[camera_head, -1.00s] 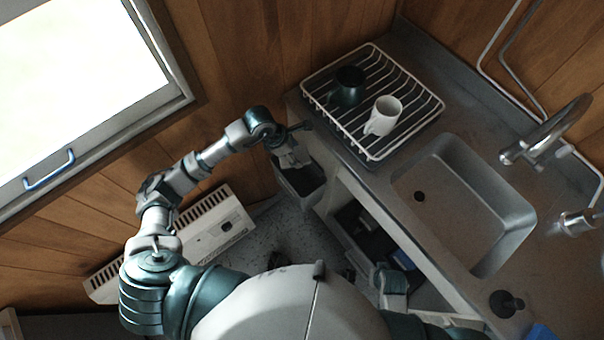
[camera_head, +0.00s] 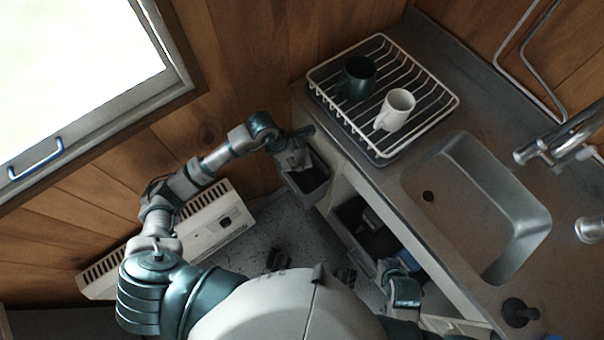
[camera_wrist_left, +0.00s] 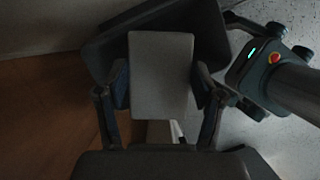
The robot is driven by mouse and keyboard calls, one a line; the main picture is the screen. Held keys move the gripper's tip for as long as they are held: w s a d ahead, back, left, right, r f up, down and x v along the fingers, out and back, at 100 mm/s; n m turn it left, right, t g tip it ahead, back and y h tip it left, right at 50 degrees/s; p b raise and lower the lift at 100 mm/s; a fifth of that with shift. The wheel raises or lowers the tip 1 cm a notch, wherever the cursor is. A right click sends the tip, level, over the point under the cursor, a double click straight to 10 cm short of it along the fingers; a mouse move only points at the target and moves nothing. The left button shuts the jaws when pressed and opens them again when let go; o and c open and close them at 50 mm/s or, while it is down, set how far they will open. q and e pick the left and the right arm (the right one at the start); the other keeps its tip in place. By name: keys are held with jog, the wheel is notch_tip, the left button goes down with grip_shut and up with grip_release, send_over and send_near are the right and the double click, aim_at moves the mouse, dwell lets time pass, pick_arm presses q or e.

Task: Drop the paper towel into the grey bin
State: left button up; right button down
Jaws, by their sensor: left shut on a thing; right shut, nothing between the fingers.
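The paper towel (camera_wrist_left: 160,78) is a pale grey rectangular sheet, held between the two fingers of my left gripper (camera_wrist_left: 160,88) in the left wrist view. In the head view my left gripper (camera_head: 296,158) is at the mouth of the grey bin (camera_head: 309,196), beside the counter's left end. The paper towel there is small and partly hidden by the gripper. The bin's dark rim (camera_wrist_left: 98,52) shows behind the towel in the left wrist view. My right gripper (camera_head: 388,267) is shut and empty, low beside the open shelf under the counter.
A dish rack (camera_head: 446,101) on the counter holds a dark green mug (camera_head: 357,78) and a white mug (camera_head: 396,109). The sink (camera_head: 470,190) and tap (camera_head: 560,140) are to the right. A white wall heater (camera_head: 215,226) stands left of the bin. Dark items lie on the floor.

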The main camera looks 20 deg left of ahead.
pick_arm(q)
jog(key=shift+a, duration=0.15)
jog(key=o, duration=0.9)
jog(key=shift+o, duration=1.4)
jog(key=shift+d, duration=0.35)
jog(key=shift+r, duration=0.1)
jog(key=shift+a+r, duration=0.2)
jog(key=shift+r, duration=0.1)
jog(key=v, duration=1.1)
jog(key=shift+s, duration=0.1)
